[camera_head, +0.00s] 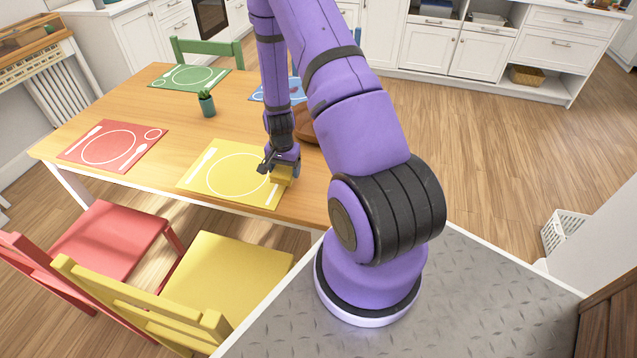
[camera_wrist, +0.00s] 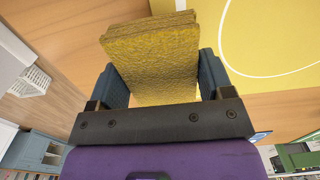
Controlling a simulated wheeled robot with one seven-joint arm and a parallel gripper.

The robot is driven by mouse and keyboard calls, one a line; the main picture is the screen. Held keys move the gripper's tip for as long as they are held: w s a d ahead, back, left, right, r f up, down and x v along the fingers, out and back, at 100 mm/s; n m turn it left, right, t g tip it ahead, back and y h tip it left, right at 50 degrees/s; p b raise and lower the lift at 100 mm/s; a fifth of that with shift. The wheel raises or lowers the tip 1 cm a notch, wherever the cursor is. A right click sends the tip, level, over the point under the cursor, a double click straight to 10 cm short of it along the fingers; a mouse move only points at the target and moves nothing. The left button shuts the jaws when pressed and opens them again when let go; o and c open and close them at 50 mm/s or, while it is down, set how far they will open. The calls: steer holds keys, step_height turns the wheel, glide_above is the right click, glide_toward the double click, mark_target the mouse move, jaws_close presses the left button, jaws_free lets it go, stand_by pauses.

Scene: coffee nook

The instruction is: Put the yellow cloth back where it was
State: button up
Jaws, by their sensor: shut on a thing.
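A folded yellow cloth (camera_wrist: 154,62) is held between the two fingers of my gripper (camera_wrist: 158,82) in the wrist view. In the head view the cloth (camera_head: 281,175) shows just below my gripper (camera_head: 278,166). The cloth is over the right part of the yellow placemat (camera_head: 222,172) near the table's front edge. I cannot tell whether it touches the mat. The fingers are shut on its two sides.
The wooden table (camera_head: 150,112) also bears a red placemat (camera_head: 108,146), a green placemat (camera_head: 190,78), a blue placemat (camera_head: 262,92) and a potted plant (camera_head: 207,103). A brown bowl (camera_head: 307,126) is partly hidden behind my arm. A yellow chair (camera_head: 222,272) and a red chair (camera_head: 110,240) stand in front.

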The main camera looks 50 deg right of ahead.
steer(key=s+d, duration=0.1)
steer(key=s, duration=0.2)
steer(key=s+d, duration=0.2)
steer(key=s, duration=0.1)
steer(key=s+d+f, duration=0.1)
steer(key=s+d, duration=0.1)
steer(key=shift+s, duration=0.4)
steer(key=shift+s+d+f, duration=0.15)
steer(key=shift+s+f, duration=0.05)
steer(key=shift+f, duration=1.55)
steer(key=o, duration=0.9)
steer(key=shift+f, duration=0.1)
